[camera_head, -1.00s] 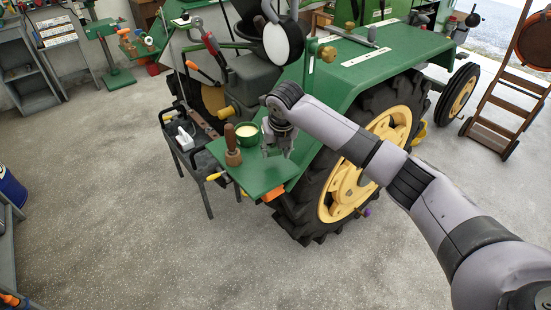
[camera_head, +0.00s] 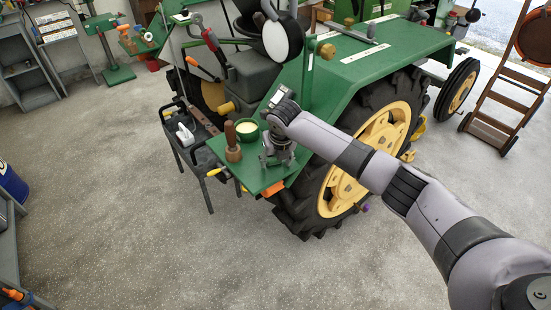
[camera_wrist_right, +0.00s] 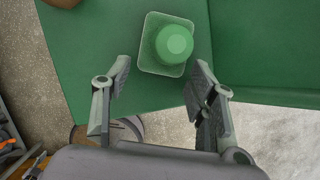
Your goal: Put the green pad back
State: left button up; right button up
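The green pad (camera_wrist_right: 157,62), a squarish piece with a round, lighter green knob on top, sits on the tractor's green fender (camera_wrist_right: 90,60) in the right wrist view. My right gripper (camera_wrist_right: 162,72) is open, with one finger on each side of the pad and apparently not touching it. In the head view my right gripper (camera_head: 277,160) points down over the fender (camera_head: 250,175), and the pad is hidden or too small to make out there. My left gripper is not in view.
A green bowl (camera_head: 247,131) with pale contents and a wooden-handled tool (camera_head: 233,152) stand on the fender close to my right gripper. A dark cart (camera_head: 186,140) stands left of it. The large yellow-hubbed wheel (camera_head: 345,185) is below my arm. The floor in front is clear.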

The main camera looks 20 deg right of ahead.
jog(key=shift+o, duration=0.6)
jog(key=shift+r, duration=0.15)
jog(key=shift+s+r, duration=0.1)
jog(key=shift+r, duration=0.25)
jog(key=b+v, duration=0.2)
jog(key=v, duration=0.9)
